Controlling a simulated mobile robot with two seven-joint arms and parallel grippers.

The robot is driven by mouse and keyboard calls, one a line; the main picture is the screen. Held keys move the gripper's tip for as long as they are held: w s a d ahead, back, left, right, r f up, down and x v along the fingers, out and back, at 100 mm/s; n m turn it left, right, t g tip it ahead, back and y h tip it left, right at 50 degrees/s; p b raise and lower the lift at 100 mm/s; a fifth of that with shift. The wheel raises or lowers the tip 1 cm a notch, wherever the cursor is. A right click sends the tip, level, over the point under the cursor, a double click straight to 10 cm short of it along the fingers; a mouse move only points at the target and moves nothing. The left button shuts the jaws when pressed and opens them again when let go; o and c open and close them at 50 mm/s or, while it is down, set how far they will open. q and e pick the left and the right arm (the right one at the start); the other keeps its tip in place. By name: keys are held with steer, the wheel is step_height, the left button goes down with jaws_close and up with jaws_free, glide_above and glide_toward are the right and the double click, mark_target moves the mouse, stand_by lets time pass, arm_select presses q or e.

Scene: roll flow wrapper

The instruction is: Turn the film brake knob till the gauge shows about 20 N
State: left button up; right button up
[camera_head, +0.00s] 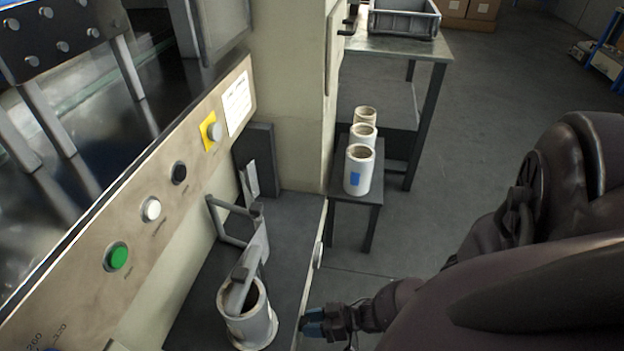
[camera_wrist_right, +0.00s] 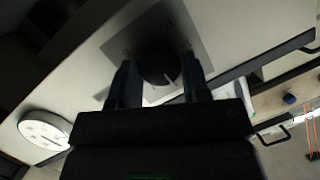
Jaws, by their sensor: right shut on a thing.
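The black round film brake knob (camera_wrist_right: 157,58) sits on a grey square dial plate on a pale panel in the right wrist view. A light pointer line shows on its lower right. My right gripper (camera_wrist_right: 160,70) has one finger on each side of the knob and is shut on it. In the head view the right gripper (camera_head: 315,322) is at the outer side of the machine, and the knob is hidden there. The round white gauge (camera_wrist_right: 43,130) is at the lower left of the wrist view, too small to read. My left gripper is not in view.
In the head view a control panel has a green button (camera_head: 117,257). A film roll core (camera_head: 248,318) stands on the dark machine deck. Several pale cores (camera_head: 358,172) stand on a small stand. A grey crate (camera_head: 405,20) is on a table behind.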

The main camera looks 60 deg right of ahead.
steer(key=shift+m, duration=0.4)
steer(key=o, duration=0.9)
steer(key=p+v, duration=0.1)
steer(key=v, duration=1)
steer(key=shift+w+p, duration=0.1)
steer(key=shift+p, duration=0.25)
